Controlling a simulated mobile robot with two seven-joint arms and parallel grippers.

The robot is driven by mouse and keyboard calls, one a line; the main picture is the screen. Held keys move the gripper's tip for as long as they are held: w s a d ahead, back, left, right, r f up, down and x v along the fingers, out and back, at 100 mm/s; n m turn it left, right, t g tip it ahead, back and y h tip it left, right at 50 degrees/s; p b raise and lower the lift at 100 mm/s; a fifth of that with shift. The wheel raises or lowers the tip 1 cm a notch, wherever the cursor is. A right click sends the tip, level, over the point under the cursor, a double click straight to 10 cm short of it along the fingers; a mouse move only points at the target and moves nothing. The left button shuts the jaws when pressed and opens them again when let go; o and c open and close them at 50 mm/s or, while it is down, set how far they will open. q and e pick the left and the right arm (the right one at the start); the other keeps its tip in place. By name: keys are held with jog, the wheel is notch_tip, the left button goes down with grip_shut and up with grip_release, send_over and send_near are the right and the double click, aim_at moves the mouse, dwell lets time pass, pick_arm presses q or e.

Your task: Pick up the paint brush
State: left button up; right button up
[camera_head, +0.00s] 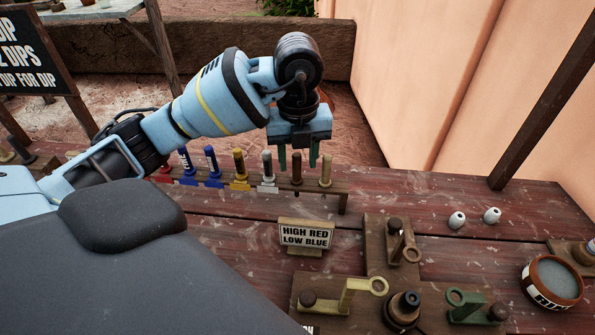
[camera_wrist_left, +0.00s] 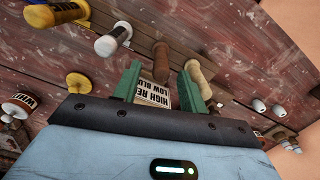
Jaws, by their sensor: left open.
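My left gripper (camera_head: 298,157) hangs open and points down over the right end of a wooden rack (camera_head: 343,203). Several upright handles stand in the rack. A dark brown handle (camera_head: 296,172) is just below the fingers, and a tan handle (camera_head: 325,172) stands to its right. In the left wrist view, the brown handle (camera_wrist_left: 161,60) appears between the green fingers (camera_wrist_left: 162,78), and the tan handle (camera_wrist_left: 199,72) is just beyond the right finger. No bristles show, so I cannot tell which handle is the paint brush. My right gripper is not in view.
A white-topped handle (camera_head: 267,165), a yellow one (camera_head: 239,163) and blue ones (camera_head: 211,160) stand left of the brown handle. A "HIGH RED LOW BLUE" sign (camera_head: 306,234) stands in front. Brackets (camera_head: 362,287), two white knobs (camera_head: 457,219) and a round jar (camera_head: 552,280) are to the right.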

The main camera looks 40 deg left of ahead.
aim_at(297, 179)
pick_arm(q)
jog(key=f, duration=0.4)
jog(key=shift+w+a+f, duration=0.1)
jog(key=shift+w+a, duration=0.15)
jog(key=shift+a, duration=0.1)
grip_shut()
